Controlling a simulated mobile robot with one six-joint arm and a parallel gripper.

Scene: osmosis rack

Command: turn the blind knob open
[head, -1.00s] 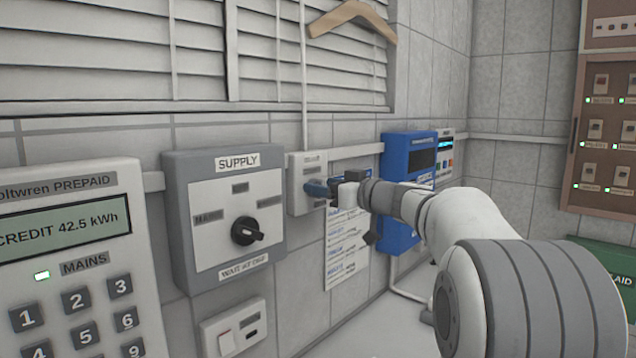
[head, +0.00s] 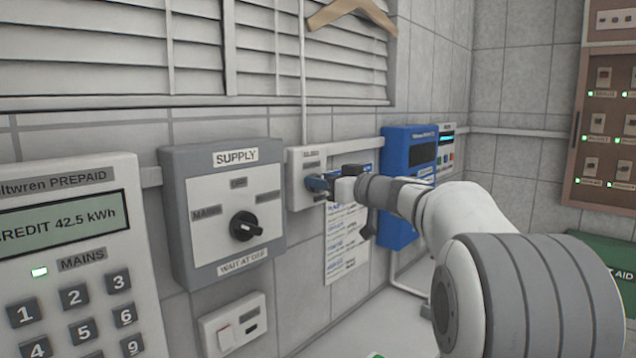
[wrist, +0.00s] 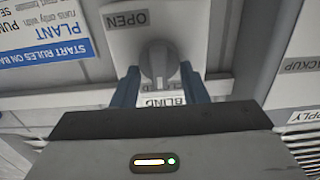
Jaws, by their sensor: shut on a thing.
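The blind knob (wrist: 158,64) is a grey round knob with a raised ridge, on a pale wall plate (wrist: 190,22). In the wrist view the ridge runs nearly upright in the picture. An OPEN label (wrist: 127,19) shows upside down above and left of the knob. The blue fingers of my gripper (wrist: 160,88) are on either side of the knob, shut on it. In the head view my gripper (head: 318,184) is at the small blind box (head: 296,166) and hides the knob. The window blind (head: 300,70) above has tilted slats with gaps.
The grey SUPPLY box (head: 180,230) with a black knob (head: 246,227) is left of the blind box. A prepaid meter (head: 140,220) is further left. A blue unit (head: 395,142) and paper sheet (head: 340,255) are to the right. A wooden hanger (head: 352,10) hangs above.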

